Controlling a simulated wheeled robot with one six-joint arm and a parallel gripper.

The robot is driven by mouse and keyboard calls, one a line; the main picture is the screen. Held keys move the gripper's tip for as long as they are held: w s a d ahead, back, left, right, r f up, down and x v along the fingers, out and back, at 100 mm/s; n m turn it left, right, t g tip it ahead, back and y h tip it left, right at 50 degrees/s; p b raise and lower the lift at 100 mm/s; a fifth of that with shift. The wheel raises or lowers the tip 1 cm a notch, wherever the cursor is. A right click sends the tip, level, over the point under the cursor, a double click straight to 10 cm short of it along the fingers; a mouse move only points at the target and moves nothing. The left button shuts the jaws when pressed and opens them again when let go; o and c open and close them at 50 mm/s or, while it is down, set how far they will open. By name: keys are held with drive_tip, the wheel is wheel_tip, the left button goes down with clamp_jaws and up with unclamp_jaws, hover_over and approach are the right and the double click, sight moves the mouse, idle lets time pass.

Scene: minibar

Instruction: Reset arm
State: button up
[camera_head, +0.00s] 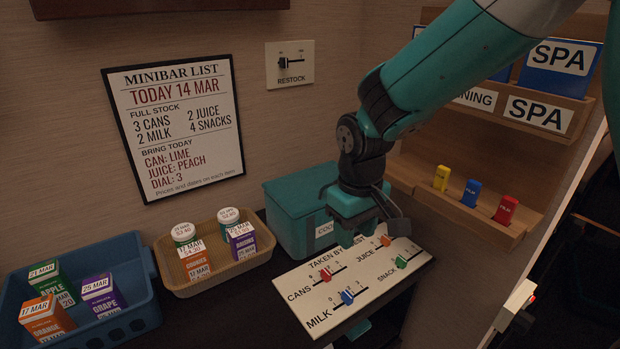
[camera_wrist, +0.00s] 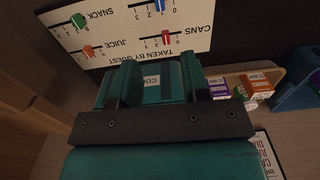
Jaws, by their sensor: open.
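My gripper (camera_head: 366,222) hangs at the end of my teal arm, pointing down, in front of the teal cooler box (camera_head: 292,207) and over the back edge of the white slider panel (camera_head: 310,290). Nothing is seen held. The panel, headed "TAKEN BY GUEST", carries a red cans slider (camera_head: 326,274), a blue milk slider (camera_head: 347,297), an orange juice slider (camera_head: 385,240) and a green snack slider (camera_head: 401,261).
A tan tray (camera_head: 215,279) with cans and cartons stands left of the cooler. A blue crate (camera_head: 143,312) with several cartons is farther left. A wooden shelf (camera_head: 470,212) with three coloured blocks is at right. A minibar list (camera_head: 175,125) and restock switch (camera_head: 290,63) are on the wall.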

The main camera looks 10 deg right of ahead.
drive_tip(key=s+a+r+n+y+p, duration=0.1)
drive_tip(key=s+r+y, duration=0.1)
drive_tip(key=s+r, duration=0.5)
drive_tip(key=s+a+r+n+y+p, duration=0.1)
drive_tip(key=s+r, duration=0.5)
drive_tip(key=s, duration=0.6)
drive_tip(key=shift+s+a+r+y+p, duration=0.2)
drive_tip(key=shift+r+y+p, duration=0.2)
drive_tip(key=shift+y+p, duration=0.3)
idle(1.1)
